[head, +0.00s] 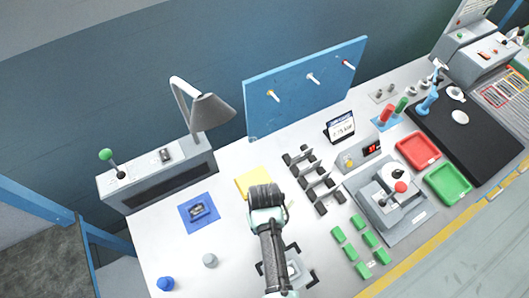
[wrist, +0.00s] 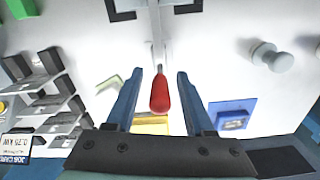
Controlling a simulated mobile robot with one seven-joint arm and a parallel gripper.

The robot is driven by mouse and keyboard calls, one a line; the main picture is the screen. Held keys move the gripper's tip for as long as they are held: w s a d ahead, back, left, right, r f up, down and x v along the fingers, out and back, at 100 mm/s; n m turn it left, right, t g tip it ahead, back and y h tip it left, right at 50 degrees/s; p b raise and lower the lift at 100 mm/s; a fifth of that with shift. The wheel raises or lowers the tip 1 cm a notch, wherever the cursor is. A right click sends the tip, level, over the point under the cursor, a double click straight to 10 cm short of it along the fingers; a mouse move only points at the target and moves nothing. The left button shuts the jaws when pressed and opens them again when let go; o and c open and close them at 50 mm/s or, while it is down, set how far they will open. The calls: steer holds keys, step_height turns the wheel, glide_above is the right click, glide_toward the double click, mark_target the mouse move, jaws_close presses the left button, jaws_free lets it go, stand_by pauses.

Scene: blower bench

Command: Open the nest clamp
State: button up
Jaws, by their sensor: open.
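The nest clamp's red handle (wrist: 160,94) shows in the wrist view, on a thin metal stem that runs toward a grey plate with black corner brackets (wrist: 122,12). My gripper (wrist: 160,74) is open, with one blue finger on each side of the handle. A gap shows between the handle and each finger; I see no grip on it. In the head view my gripper (head: 265,197) is over the bench, just behind the bracketed nest (head: 295,268). My arm hides part of the nest and the clamp there.
A yellow pad (head: 253,180) lies behind my gripper. A blue mat (head: 199,212) and a grey knob (head: 210,260) are to the left. Black slotted racks (head: 315,180) and several green blocks (head: 362,240) are to the right. A lamp (head: 205,108) stands at the back.

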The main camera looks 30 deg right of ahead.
jaws_close()
stand_by(1.3)
